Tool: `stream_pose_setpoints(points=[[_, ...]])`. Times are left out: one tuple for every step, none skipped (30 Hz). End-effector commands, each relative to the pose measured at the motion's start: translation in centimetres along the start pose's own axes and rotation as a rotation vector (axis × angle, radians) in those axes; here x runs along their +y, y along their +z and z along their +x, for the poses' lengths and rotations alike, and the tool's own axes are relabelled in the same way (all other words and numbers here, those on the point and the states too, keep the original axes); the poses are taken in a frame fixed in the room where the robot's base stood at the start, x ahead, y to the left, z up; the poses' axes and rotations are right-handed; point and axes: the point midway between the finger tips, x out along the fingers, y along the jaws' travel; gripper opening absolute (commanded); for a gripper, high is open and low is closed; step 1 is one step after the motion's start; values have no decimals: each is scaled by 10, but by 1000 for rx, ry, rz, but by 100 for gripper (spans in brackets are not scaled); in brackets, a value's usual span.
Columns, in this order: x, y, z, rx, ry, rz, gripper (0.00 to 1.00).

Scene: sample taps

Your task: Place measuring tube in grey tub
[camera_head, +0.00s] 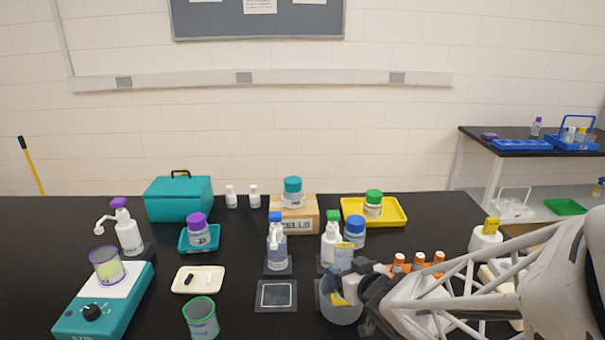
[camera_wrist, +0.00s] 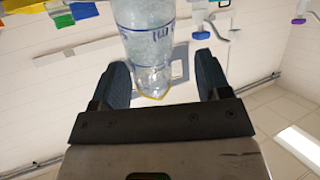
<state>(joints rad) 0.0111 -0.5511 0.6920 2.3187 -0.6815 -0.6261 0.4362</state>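The measuring tube (camera_head: 343,258) is clear and looks upright, with its lower part at or inside the grey tub (camera_head: 341,314) at front centre right. The head view does not clearly show whether its base rests on the tub floor. My gripper (camera_head: 362,268) is just right of the tube. In the wrist view, the fingers (camera_wrist: 163,85) are spread, one on each side of a clear cylinder (camera_wrist: 150,45) with blue rings and a yellow-edged end, apparently the tube. A gap shows by the right finger. A yellow patch (camera_head: 350,290) shows within the tub.
Dispenser bottles (camera_head: 278,245) and a blue-lidded jar (camera_head: 354,228) stand behind the tub. Orange-capped vials (camera_head: 399,262) are to the right. A green-rimmed beaker (camera_head: 201,318) and a cream tray (camera_head: 198,279) are to the left.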

Motion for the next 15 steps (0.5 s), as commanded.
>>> stream_pose_setpoints(points=[[0,0,0,0,0,0,70],[0,0,0,0,0,0,70],[0,0,0,0,0,0,70],[0,0,0,0,0,0,70],[0,0,0,0,0,0,70],[0,0,0,0,0,0,70],[0,0,0,0,0,0,70],[0,0,0,0,0,0,70],[0,-1,0,0,0,0,70],[0,-1,0,0,0,0,70],[0,-2,-1,0,0,0,70],[0,-3,-1,0,0,0,70],[0,-4,-2,0,0,0,70],[0,-6,-2,0,0,-1,70],[0,-8,-3,1,0,-1,70]])
